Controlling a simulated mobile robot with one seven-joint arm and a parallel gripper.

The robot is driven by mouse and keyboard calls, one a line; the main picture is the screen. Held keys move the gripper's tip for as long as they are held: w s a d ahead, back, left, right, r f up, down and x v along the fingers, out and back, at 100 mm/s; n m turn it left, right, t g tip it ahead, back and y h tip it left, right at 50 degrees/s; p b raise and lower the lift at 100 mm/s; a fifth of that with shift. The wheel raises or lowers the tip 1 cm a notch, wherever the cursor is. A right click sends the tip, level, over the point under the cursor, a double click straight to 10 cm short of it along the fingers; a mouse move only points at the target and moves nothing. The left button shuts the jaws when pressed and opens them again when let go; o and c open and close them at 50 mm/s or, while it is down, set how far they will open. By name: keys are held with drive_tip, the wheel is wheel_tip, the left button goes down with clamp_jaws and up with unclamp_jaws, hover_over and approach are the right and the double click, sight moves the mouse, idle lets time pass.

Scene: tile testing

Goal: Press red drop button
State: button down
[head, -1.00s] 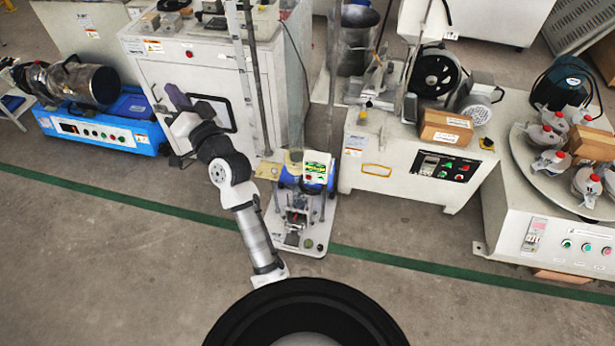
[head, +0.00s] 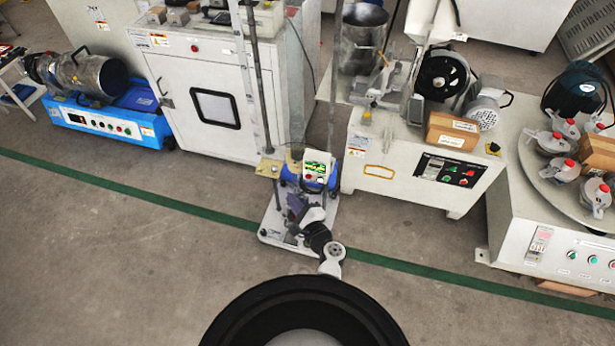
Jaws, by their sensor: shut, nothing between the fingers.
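A small floor-standing test rig with tall poles has a white base plate (head: 272,232) and a control box (head: 317,165) with a green display. A small red button (head: 308,177) shows on the lower left of the box's face. My gripper (head: 296,203) is low at the front of the rig, below the control box in the picture. Its fingers are small and dark here, shut and empty. It appears apart from the red button. The gripper and arm hide part of the rig's lower middle.
A white cabinet (head: 192,75) with a dark window stands behind left, and a blue machine (head: 105,121) farther left. A white machine (head: 398,178) with a fan stands right. The front floor is clear.

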sight(309, 176)
drive_tip(key=shift+s+d+f+m+h, duration=0.3)
drive_tip(key=shift+s+d+f+m, duration=0.6)
drive_tip(key=shift+s+f, duration=0.25)
drive_tip(key=shift+w, duration=0.1)
drive_tip(key=w+d+b, duration=0.2)
drive_tip(key=w, duration=0.6)
drive_tip(key=shift+w+d, duration=0.2)
drive_tip(key=shift+d, duration=0.15)
drive_tip(key=shift+w+f, duration=0.1)
idle(1.1)
drive_tip(key=shift+w+d+b, duration=0.1)
drive_tip(key=shift+w+b, duration=0.2)
drive_tip(key=shift+b, duration=0.1)
